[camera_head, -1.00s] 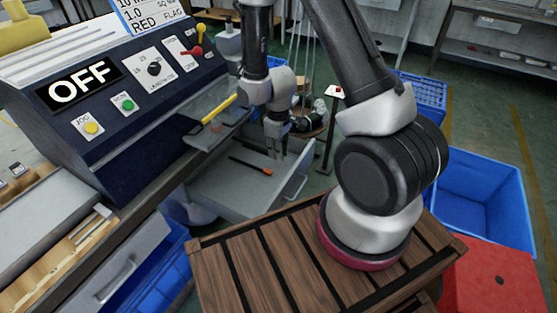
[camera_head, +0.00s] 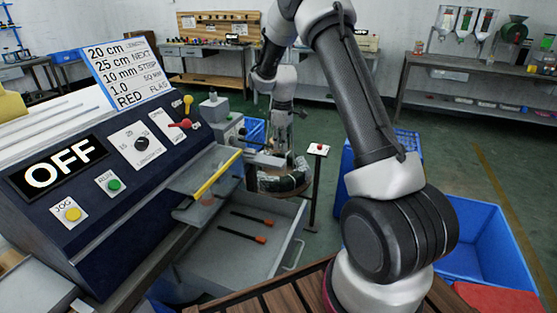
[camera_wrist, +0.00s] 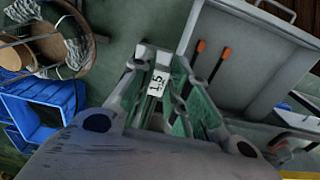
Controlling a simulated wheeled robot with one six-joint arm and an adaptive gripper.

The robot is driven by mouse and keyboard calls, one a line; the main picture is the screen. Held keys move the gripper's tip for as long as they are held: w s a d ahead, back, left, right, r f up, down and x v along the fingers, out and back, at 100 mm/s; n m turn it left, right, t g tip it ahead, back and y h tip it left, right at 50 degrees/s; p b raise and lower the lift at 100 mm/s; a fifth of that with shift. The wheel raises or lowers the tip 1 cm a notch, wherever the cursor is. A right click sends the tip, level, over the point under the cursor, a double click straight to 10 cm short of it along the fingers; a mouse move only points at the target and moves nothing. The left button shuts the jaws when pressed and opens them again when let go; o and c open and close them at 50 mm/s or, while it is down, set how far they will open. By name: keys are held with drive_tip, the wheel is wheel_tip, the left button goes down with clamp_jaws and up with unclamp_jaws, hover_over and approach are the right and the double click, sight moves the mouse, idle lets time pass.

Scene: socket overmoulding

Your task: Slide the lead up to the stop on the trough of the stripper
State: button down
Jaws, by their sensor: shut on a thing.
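My gripper (camera_head: 284,158) hangs past the drawer's far end in the head view. It also shows in the wrist view (camera_wrist: 156,72), shut, but its grip is small and hard to make out; I take the thing held to be a lead. Two dark leads with orange ends, (camera_head: 252,219) and (camera_head: 242,235), lie in the grey drawer (camera_head: 215,268). The trough and stop are not clear.
The machine with the OFF display (camera_head: 62,165) stands at left, its yellow-edged guard (camera_head: 216,176) reaching over the drawer. A coil (camera_head: 287,182) on a round stand is close to my gripper. Blue bins (camera_head: 487,215) stand at right. Green floor lies open beyond.

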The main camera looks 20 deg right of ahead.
sight(269, 160)
drive_tip(key=shift+w+d+r, duration=0.3)
drive_tip(key=shift+d, duration=0.05)
drive_tip(key=shift+f, duration=3.3)
drive_tip(key=shift+w+a, duration=2.1)
drive_tip(key=c, duration=1.3)
unclamp_jaws()
